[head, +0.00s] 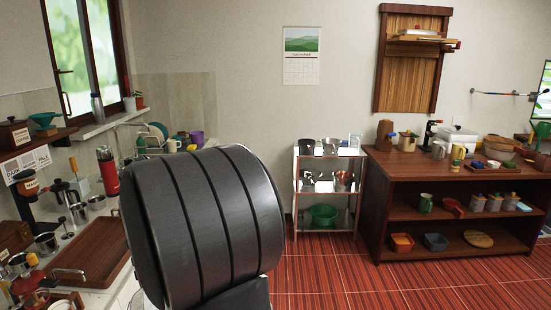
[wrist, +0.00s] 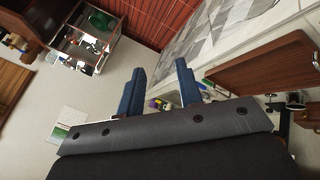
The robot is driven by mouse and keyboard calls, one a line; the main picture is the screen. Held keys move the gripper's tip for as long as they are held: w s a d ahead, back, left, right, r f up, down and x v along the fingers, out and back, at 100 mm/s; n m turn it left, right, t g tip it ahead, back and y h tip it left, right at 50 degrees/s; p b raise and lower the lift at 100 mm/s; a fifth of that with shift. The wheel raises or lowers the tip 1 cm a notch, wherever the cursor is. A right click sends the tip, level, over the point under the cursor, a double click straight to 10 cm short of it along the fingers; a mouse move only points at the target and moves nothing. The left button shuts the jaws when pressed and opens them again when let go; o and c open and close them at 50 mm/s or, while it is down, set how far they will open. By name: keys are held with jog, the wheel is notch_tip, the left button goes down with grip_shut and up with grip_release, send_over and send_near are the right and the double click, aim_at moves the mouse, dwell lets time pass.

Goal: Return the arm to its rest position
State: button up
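My gripper (wrist: 160,72) shows in the wrist view with its two dark blue fingers apart. Between the fingers there is only distant background, so it is open and empty. It touches nothing that I can see. In the head view a large dark ribbed cylinder, a part of my arm, fills the middle left. The gripper's fingers do not show in the head view.
The stone counter (head: 75,235) runs along the left with a wooden tray (head: 92,255), a red flask (head: 108,172) and coffee gear. A metal shelf cart (head: 327,188) and a wooden cabinet (head: 470,180) stand across the red floor (head: 335,262), which is open.

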jog(key=d+r+m+h, duration=0.1)
jog(key=d+r+m, duration=0.1)
jog(key=d, duration=1)
jog(key=d+r+m+t, duration=0.1)
jog(key=d+r+m, duration=0.1)
jog(key=d, duration=1.1)
jog(key=shift+w+d+m+h, duration=0.2)
jog(key=shift+w+m+h, duration=0.15)
jog(key=shift+m, duration=0.25)
jog(key=s+d+m+y, duration=0.1)
jog(key=s+d+m, duration=0.5)
jog(key=s+d, duration=0.8)
jog(key=s+a+f+m+g, duration=0.1)
jog(key=s+a+f, duration=0.2)
jog(key=s+f, duration=0.5)
jog(key=s+a+f+g, duration=0.2)
jog(key=s+f, duration=0.7)
jog(key=s, duration=0.5)
jog(key=shift+s+a+m, duration=0.15)
jog(key=shift+a+m, duration=0.25)
jog(key=shift+a, duration=0.4)
